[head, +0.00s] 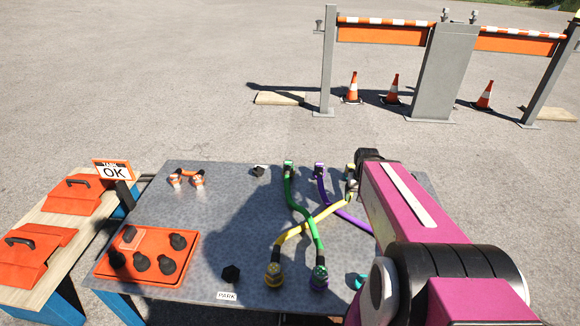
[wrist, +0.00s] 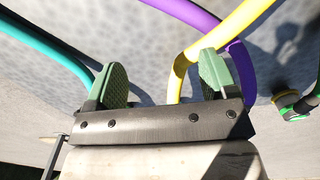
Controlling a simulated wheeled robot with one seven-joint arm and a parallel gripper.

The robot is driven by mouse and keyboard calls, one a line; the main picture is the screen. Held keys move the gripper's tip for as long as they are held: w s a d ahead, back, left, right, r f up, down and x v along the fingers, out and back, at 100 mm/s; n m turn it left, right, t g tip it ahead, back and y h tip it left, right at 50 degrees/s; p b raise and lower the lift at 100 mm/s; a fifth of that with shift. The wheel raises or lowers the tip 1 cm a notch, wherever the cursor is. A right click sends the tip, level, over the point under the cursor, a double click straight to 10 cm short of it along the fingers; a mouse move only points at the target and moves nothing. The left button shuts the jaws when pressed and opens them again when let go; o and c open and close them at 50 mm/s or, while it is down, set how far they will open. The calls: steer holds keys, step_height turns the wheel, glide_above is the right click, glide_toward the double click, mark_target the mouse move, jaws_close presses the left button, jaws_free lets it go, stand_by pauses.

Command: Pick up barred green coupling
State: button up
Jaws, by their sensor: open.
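A green cable (head: 298,205) runs across the grey table, from a green end piece (head: 288,165) at the back to a dark coupling (head: 319,277) with green and purple parts at the front. I cannot make out bars on either end. In the wrist view, a dark coupling with a green and yellow rim (wrist: 287,99) shows at the right edge, apart from my gripper. My gripper (wrist: 160,80) is open, with green finger pads and nothing gripped. My arm hides most of the gripper in the head view.
A purple cable (wrist: 185,12) crosses the yellow one, and a teal cable (wrist: 50,45) lies at left. A yellow-cable coupling (head: 273,275) stands at the front. An orange tray (head: 105,272) with black knobs is at left. The table's left middle (head: 215,225) is mostly clear.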

steer(key=t, duration=0.5)
glide_toward(288, 163)
steer(key=shift+w+f, duration=0.55)
steer(key=shift+w, duration=0.35)
steer(key=shift+g, duration=0.3)
steer(key=x, duration=0.5)
steer(key=shift+s+x, duration=0.2)
steer(key=shift+x, duration=1.25)
steer(key=shift+s+x, duration=0.2)
steer(key=shift+x, duration=1.2)
steer(key=shift+d+f, duration=0.1)
steer(key=shift+f, duration=0.05)
steer(key=shift+c, duration=0.4)
steer(key=c, duration=1)
